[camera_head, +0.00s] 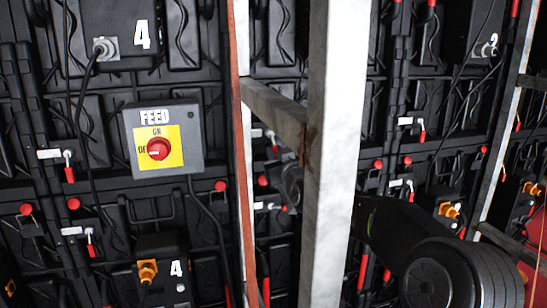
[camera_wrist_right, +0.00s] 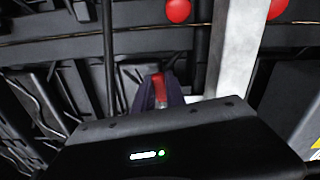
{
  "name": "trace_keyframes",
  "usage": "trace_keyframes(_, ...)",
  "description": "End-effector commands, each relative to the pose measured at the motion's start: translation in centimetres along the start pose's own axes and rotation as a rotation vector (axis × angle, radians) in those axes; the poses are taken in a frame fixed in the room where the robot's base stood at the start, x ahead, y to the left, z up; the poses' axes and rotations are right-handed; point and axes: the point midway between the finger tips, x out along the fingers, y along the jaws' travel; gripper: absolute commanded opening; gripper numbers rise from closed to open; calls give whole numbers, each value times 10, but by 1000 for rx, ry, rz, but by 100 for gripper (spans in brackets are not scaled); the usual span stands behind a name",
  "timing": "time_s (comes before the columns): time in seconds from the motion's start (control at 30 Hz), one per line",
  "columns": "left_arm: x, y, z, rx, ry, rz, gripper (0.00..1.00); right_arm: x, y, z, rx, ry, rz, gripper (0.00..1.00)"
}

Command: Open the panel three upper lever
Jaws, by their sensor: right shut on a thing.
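My right arm comes in from the lower right and passes behind a pale upright post. My right gripper (camera_head: 289,182) shows only partly at the post's left edge. In the right wrist view, the gripper (camera_wrist_right: 159,93) is shut on a red lever handle (camera_wrist_right: 159,88) between its dark fingers. Which lever this is cannot be told for certain, as the post hides much of it and no number 3 shows. A lever with a white label (camera_head: 264,206) is just below the gripper in the head view, and another (camera_head: 272,139) is above it. My left gripper is not in view.
The pale post (camera_head: 335,150) and a rusty crossbar (camera_head: 273,108) stand in front of the wall close to my right arm. A FEED switch box (camera_head: 163,140) with a red knob is at left.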

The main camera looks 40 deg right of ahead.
Motion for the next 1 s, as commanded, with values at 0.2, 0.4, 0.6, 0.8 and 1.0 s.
trace_keyframes(0.2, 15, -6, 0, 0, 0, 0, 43, 0, 8, 3, -174, 0, 0, 0)
trace_keyframes(0.4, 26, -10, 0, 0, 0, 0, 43, 0, 17, 0, -362, 2, 0, 0)
trace_keyframes(0.6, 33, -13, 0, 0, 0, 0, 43, 0, 26, -6, -553, 0, 1, 0)
trace_keyframes(0.8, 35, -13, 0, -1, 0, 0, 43, 0, 33, -13, -744, 0, 0, 0)
trace_keyframes(1.0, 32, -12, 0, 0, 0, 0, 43, 0, 40, -20, -934, -1, 0, 0)
